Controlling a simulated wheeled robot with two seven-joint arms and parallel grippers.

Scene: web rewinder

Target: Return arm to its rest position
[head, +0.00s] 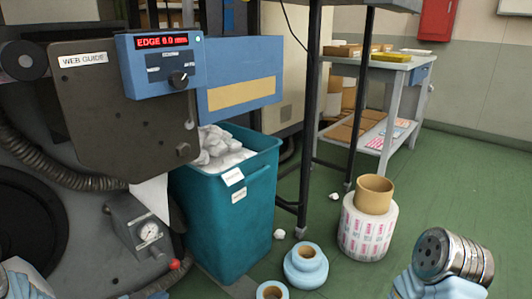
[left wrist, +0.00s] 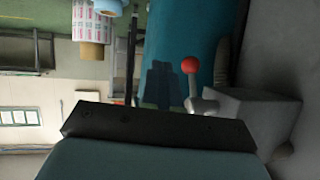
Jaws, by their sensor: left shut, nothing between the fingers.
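My left gripper (left wrist: 158,125) shows in the left wrist view as a dark bar across a teal-grey body, its fingers shut with nothing between them. It is close to the grey valve box (left wrist: 255,115) with its red-knobbed lever (left wrist: 190,66); I cannot tell the exact gap. In the head view the box (head: 137,222) carries a gauge, and the red knob (head: 175,264) sits low at its right. A pale blue piece of my left arm shows at the lower left corner; the fingers are not clear there. A metal joint of mine is at lower right, without visible fingers.
A teal bin (head: 225,215) of white scraps stands beside the machine. Blue rolls (head: 306,268) and a labelled roll (head: 367,230) stand on the floor. Green floor is clear at right.

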